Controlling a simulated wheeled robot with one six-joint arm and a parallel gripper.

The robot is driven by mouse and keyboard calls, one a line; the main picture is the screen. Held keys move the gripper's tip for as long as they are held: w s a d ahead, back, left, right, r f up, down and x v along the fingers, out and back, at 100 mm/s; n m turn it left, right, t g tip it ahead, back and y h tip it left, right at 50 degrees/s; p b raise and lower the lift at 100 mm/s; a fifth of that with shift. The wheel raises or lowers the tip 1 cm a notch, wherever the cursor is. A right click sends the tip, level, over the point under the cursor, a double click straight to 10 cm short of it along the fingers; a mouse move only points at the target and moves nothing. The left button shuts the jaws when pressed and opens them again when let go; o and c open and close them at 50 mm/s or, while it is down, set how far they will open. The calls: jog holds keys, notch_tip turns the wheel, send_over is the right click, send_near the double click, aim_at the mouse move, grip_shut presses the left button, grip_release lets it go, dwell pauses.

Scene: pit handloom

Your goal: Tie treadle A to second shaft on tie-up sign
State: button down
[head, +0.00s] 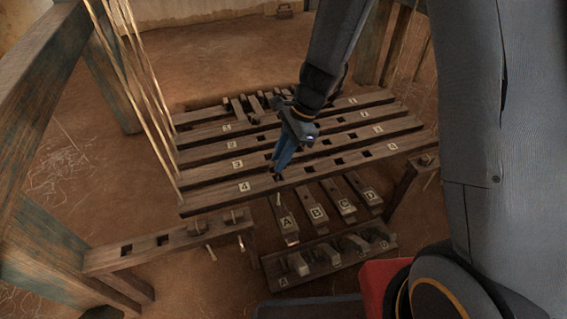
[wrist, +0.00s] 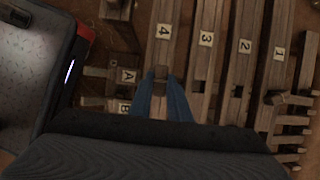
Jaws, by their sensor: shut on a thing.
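Four wooden shafts lie side by side, numbered 1 to 4. Shaft 4 (head: 215,200) is nearest, then shaft 3 (head: 205,183) and shaft 2 (head: 200,163); shaft 1 is farthest. Dark slots run along them. Treadle A (head: 284,218) is the leftmost of the lettered treadles in front of shaft 4. My gripper (head: 277,172) points down at shaft 4, above treadle A. In the wrist view its blue fingers (wrist: 162,84) are shut on a small wooden piece (wrist: 160,72) at shaft 4 (wrist: 163,32). I cannot tell how deep it sits. The tie-up sign is not identifiable.
A rack (head: 318,281) with several lettered wooden blocks stands in front of the treadles. A slotted beam (head: 130,254) with pegs is at left, a wooden post (head: 408,185) at right. Cords (head: 140,95) hang at left. Bare floor (head: 220,50) lies behind.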

notch_tip(320, 180, up, 5)
jog(key=shift+p, duration=0.9)
jog(key=shift+w+a+r+m+p, duration=0.2)
jog(key=shift+r+m+p, duration=0.1)
jog(key=shift+r+p, duration=0.4)
jog(key=w+a+r+m+t+h+p, duration=0.3)
jog(key=w+r+m+t+p, duration=0.3)
jog(key=m+p, duration=0.9)
jog(key=f+b, duration=0.5)
jog(key=b, duration=0.2)
jog(key=f+m+b, duration=0.1)
jog(key=f+b, duration=0.4)
jog(key=b, duration=0.3)
jog(key=w+f+m+b, duration=0.1)
jog(key=f+b, duration=0.4)
jog(key=b, duration=0.3)
jog(key=shift+d+f+g, duration=0.2)
jog(key=shift+f+g, duration=0.1)
jog(key=shift+f, duration=0.1)
jog(key=c, duration=1.6)
grip_release()
